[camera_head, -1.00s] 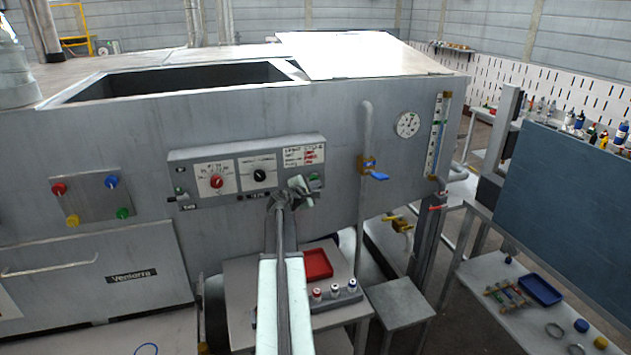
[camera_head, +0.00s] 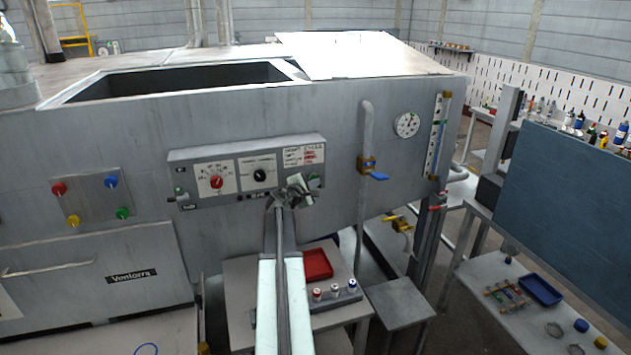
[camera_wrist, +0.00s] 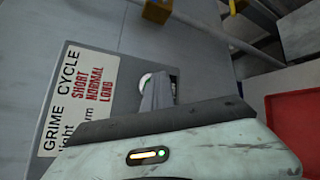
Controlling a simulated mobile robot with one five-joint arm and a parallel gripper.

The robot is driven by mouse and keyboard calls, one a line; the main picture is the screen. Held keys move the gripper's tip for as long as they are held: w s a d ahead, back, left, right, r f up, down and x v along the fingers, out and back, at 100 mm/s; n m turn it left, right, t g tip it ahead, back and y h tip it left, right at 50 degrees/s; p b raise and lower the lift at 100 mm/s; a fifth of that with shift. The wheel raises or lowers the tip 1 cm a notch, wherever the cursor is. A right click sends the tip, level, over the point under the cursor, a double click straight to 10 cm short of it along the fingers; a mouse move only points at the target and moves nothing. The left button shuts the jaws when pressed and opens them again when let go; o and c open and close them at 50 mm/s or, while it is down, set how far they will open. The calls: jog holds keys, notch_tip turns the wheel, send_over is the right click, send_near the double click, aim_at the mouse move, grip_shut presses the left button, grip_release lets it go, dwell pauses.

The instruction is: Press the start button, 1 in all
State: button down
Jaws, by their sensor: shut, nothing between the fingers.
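A grey control panel (camera_head: 207,172) with a red knob (camera_head: 217,182), a black knob (camera_head: 260,175) and a cycle label (camera_head: 304,155) is on the front of the large grey machine. A green patch (camera_head: 314,182) shows at the panel's right end, mostly behind my gripper (camera_head: 299,188). In the wrist view, my shut, empty gripper (camera_wrist: 158,92) points at the panel beside the label (camera_wrist: 78,100). A pale round button (camera_wrist: 145,79) is partly hidden behind its fingers. I cannot tell if they touch it.
A pipe with a blue-handled valve (camera_head: 376,176) stands right of the panel. Below are a red tray (camera_head: 317,264) and several small bottles (camera_head: 336,290) on a side table. A plate with several coloured buttons (camera_head: 86,197) is at left.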

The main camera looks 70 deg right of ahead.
jog(key=shift+s+a, duration=0.55)
jog(key=shift+a, duration=0.15)
jog(key=s+a, duration=0.1)
jog(key=a, duration=0.1)
jog(key=s+a, duration=0.2)
jog(key=shift+s, duration=0.1)
dwell(0.4)
dwell(0.6)
